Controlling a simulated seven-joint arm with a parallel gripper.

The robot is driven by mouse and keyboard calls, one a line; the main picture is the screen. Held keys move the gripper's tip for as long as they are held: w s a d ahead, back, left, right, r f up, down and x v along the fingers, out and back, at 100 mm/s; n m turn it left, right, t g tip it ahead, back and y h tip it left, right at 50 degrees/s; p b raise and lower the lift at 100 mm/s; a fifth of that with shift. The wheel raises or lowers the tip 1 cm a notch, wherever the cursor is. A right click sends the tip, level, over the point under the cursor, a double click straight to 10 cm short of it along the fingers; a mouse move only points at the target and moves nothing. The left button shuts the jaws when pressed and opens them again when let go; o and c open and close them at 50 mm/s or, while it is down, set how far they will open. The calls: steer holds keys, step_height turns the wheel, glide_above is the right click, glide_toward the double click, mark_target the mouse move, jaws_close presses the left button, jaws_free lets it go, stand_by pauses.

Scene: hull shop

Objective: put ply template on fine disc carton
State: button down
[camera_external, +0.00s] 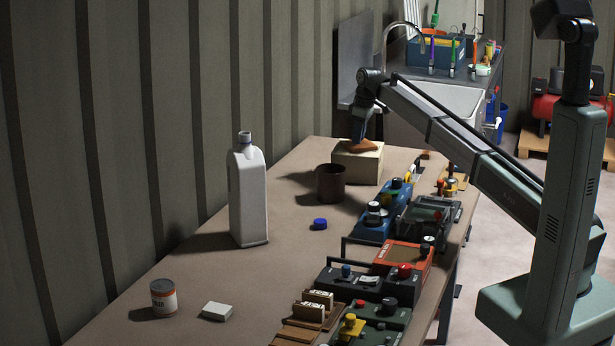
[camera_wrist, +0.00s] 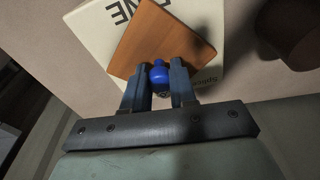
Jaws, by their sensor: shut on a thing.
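The ply template is a thin brown wooden plate (camera_wrist: 150,33) with a blue knob (camera_wrist: 160,72). My gripper (camera_wrist: 160,80) is shut on the blue knob. The fine disc carton is a cream box (camera_wrist: 92,22) with dark lettering, under the plate in the wrist view. In the external view the carton (camera_external: 358,166) stands at the far end of the bench, with the brown plate (camera_external: 362,146) at its top face. The plate is turned relative to the carton. I cannot tell whether it rests on the top or hangs just above it.
A dark brown cup (camera_external: 331,183) stands close beside the carton. A white jug (camera_external: 247,195), a blue cap (camera_external: 319,224), a tin (camera_external: 163,297) and a small white block (camera_external: 216,311) stand on the bench (camera_external: 200,264). Several control boxes (camera_external: 399,255) line its right edge.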

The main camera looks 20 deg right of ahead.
mark_target(360, 146)
steer(key=c, duration=0.9)
jaws_free()
steer(key=shift+f, duration=0.1)
step_height(360, 146, up, 12)
steer(key=s+d, duration=0.1)
steer(key=shift+s+d, duration=0.1)
